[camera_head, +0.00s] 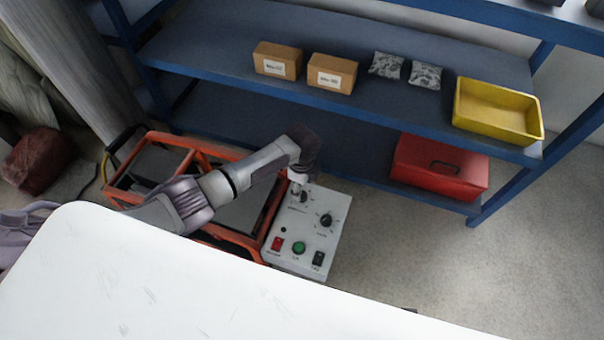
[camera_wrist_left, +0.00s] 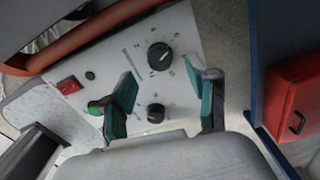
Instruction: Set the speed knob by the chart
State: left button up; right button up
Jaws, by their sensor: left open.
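The light grey control panel (camera_head: 330,242) has two black dial knobs; lettering is too small to read, so I cannot tell which is the speed knob. One knob (camera_head: 326,220) shows clear of my gripper in the head view; the other (camera_head: 304,197) is partly covered by it. My left gripper (camera_head: 299,183) reaches over the panel's far end. In the left wrist view, its green-padded fingers (camera_wrist_left: 170,82) are spread and empty above the panel. The larger-looking knob (camera_wrist_left: 159,56) lies beyond the fingertips and the other knob (camera_wrist_left: 155,113) shows between the fingers. No chart is recognisable.
The panel also has a red switch (camera_head: 277,243), a green button (camera_head: 298,247) and a black switch (camera_head: 318,258). An orange frame (camera_head: 255,243) borders it. A blue shelf (camera_head: 230,40) with boxes, a yellow bin (camera_head: 495,112) and a red toolbox (camera_head: 438,168) stands behind. Floor at right is clear.

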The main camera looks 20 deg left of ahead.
pick_arm(q)
notch_tip(320, 180, up, 8)
jog(key=shift+f, duration=0.15)
dwell(0.5)
